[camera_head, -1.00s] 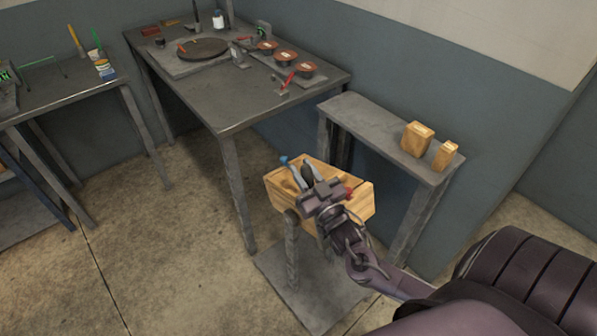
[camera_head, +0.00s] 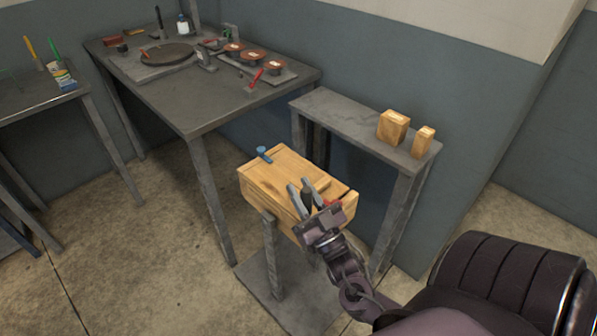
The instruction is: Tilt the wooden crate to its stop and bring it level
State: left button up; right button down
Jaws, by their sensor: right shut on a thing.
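The wooden crate (camera_head: 262,189) sits on a grey floor stand, its lighter top face toward me. A blue knob (camera_head: 263,153) stands at its far left edge, and a bit of red shows at its right side. My right gripper (camera_head: 306,191) is at the crate's near right part, its fingers shut around a small dark part there. I cannot tell the exact tilt of the crate. My left gripper is out of view.
The stand's post (camera_head: 272,255) rises from a flat floor plate. A narrow grey bench (camera_head: 345,113) behind holds two wooden blocks. A larger grey table (camera_head: 215,98) at back left carries a round plate, several reddish round parts and a bottle. The floor at front left is clear.

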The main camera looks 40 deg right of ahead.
jog(key=shift+s+f, duration=0.15)
jog(key=shift+f, duration=0.2)
jog(key=c, duration=1.5)
grip_release()
jog(key=o, duration=0.3)
jog(key=shift+s+r, duration=0.1)
jog(key=shift+r, duration=0.05)
jog(key=shift+o, duration=0.2)
